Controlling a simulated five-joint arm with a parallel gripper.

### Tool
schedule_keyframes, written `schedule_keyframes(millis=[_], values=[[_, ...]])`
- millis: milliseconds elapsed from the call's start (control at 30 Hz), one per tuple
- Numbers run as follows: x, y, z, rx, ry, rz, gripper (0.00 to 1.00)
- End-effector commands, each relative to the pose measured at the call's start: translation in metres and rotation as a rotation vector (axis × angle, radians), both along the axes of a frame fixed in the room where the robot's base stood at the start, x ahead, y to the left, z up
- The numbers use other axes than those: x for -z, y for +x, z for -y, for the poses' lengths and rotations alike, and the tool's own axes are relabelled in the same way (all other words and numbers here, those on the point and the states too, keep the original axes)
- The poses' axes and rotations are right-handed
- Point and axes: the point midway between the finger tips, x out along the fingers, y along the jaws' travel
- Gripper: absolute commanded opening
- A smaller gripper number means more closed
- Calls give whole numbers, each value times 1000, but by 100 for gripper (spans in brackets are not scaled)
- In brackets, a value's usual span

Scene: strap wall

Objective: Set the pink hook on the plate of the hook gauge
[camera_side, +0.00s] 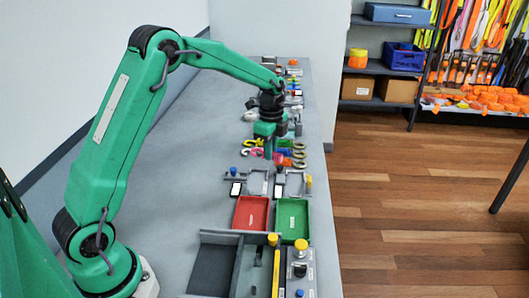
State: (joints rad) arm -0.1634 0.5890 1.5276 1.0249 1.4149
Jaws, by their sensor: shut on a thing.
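My gripper (268,150) points down over the row of hooks in the middle of the bench. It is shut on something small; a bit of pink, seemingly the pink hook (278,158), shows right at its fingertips. The jaws hide much of it, and its exact hold and tilt are too small to tell. The hook gauge seems to be one of two grey plate fixtures nearer the camera: one on the left (258,182) and one on the right (295,183). I cannot tell which. The gripper is beyond both plates, apart from them.
Several olive and dark hooks (300,153) lie right of the gripper, and yellow-green ones (252,142) lie left. A red tray (251,214) and a green tray (292,219) stand nearer the camera. A dark divided box (213,268) is in front. The bench's left side is clear.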

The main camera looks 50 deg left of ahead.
Motion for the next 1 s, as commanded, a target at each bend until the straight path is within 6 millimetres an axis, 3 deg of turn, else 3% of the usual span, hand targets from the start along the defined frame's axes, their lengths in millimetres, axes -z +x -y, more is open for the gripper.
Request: schedule_keyframes(millis=[1000], values=[[23, -38, -14, 1008, 0, 1, 0]])
